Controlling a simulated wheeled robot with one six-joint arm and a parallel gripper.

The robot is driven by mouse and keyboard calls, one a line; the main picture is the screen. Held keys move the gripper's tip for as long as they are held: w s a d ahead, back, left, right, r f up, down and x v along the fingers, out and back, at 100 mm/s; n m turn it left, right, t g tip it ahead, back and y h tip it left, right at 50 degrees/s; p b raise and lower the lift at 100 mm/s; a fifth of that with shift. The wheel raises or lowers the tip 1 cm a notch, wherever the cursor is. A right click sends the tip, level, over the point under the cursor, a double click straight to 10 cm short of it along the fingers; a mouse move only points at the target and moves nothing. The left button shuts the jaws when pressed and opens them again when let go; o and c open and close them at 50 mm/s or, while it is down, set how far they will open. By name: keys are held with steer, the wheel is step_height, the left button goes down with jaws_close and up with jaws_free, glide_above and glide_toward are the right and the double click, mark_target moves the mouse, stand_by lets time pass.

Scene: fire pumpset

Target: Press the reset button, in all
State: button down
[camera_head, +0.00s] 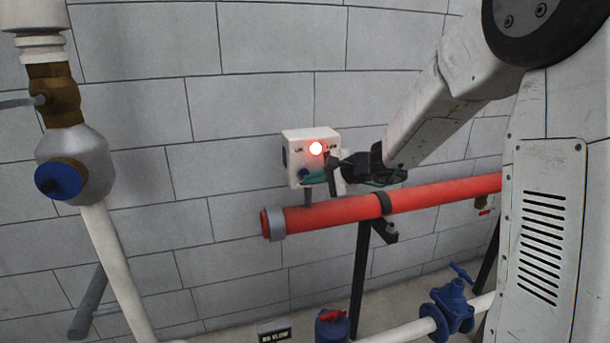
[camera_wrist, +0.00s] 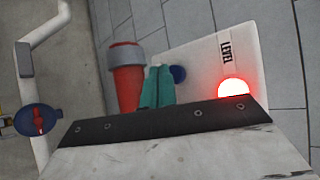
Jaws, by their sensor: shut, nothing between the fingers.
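A white control box (camera_head: 296,160) is on the grey block wall, just above a red pipe. A round red lamp (camera_head: 316,148) glows on its front; it also shows in the wrist view (camera_wrist: 234,88). A small blue button (camera_head: 304,173) is below the lamp, and it shows in the wrist view (camera_wrist: 178,74) right beside my fingertips. My gripper (camera_head: 312,180) is shut and empty, with its teal fingers together, in front of the lower part of the box. In the wrist view the fingertips (camera_wrist: 158,72) partly border the button; whether they touch it I cannot tell.
The red pipe (camera_head: 335,208) with a grey end cap runs under the box and my wrist. A white pipe with a blue-capped valve (camera_head: 75,165) stands at left. A blue valve (camera_head: 450,308) sits low at right. The wall left of the box is clear.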

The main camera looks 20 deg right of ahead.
steer(key=shift+w, duration=0.1)
stand_by(0.7)
steer(key=shift+w+f, duration=0.1)
steer(key=shift+w, duration=0.3)
steer(key=shift+w, duration=0.4)
stand_by(0.6)
steer(key=shift+s, duration=0.85)
steer(key=shift+s, duration=0.1)
steer(key=shift+s, duration=2.4)
